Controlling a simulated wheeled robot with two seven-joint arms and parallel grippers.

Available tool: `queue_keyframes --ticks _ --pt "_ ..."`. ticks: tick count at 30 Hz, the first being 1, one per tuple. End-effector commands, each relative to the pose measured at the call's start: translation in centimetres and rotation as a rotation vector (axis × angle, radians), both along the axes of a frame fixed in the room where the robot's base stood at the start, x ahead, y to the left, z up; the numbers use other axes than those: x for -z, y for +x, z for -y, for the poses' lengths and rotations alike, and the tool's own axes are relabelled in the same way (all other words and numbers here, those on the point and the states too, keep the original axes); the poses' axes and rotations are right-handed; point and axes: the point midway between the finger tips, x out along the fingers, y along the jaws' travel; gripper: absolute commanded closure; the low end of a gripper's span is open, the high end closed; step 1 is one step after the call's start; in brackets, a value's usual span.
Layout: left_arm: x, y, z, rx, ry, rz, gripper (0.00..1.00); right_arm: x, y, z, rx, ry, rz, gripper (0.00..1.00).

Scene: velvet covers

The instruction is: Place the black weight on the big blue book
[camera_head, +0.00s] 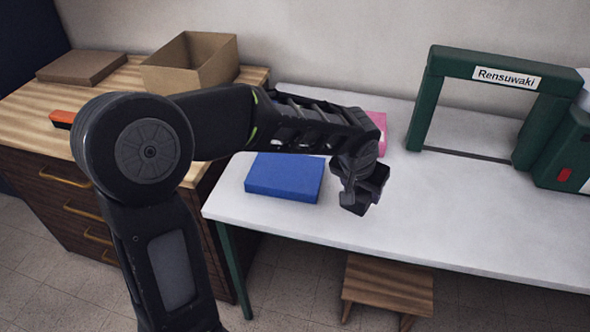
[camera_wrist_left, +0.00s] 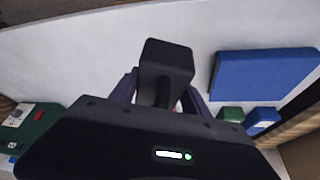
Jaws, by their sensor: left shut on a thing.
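The big blue book (camera_head: 285,177) lies flat on the left part of the white table, and it also shows at the right in the left wrist view (camera_wrist_left: 263,76). My left gripper (camera_head: 362,180) is to the right of the book, over the table, shut on the black weight. The weight (camera_wrist_left: 167,60) shows between the fingers in the left wrist view as a dark block with a narrower neck. In the head view it is hard to separate from the dark gripper. My right gripper is not in view.
A pink item (camera_head: 379,122) lies behind my left arm. A green frame labelled Rensuwaki (camera_head: 430,100) stands at the right of the white table (camera_head: 450,225). A wooden cabinet with an open box (camera_head: 205,75) stands left. A stool (camera_head: 388,283) is below.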

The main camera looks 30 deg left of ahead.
Motion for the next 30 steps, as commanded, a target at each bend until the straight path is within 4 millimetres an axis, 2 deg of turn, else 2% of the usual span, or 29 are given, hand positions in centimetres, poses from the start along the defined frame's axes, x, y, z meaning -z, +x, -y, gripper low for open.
queue_keyframes --ticks 8,11,14,20,24,30 --pt "-0.4 0.3 -0.1 -0.002 -0.002 0.009 1.0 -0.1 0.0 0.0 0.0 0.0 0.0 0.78" --pt "-0.6 0.6 -0.9 -0.015 -0.002 0.009 1.0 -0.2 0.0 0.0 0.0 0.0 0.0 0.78" --pt "-1.0 1.2 -2.5 -0.044 -0.004 0.007 1.0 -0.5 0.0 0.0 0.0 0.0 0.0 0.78" --pt "-2.2 2.9 -8.4 -0.137 -0.009 0.004 1.0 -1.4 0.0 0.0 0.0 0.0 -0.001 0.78" --pt "-3.2 3.7 -13.8 -0.214 -0.01 0.004 1.0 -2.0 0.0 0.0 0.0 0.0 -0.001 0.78" --pt "-4.3 3.9 -20.2 -0.299 -0.005 0.006 1.0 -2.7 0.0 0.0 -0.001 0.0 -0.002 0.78"
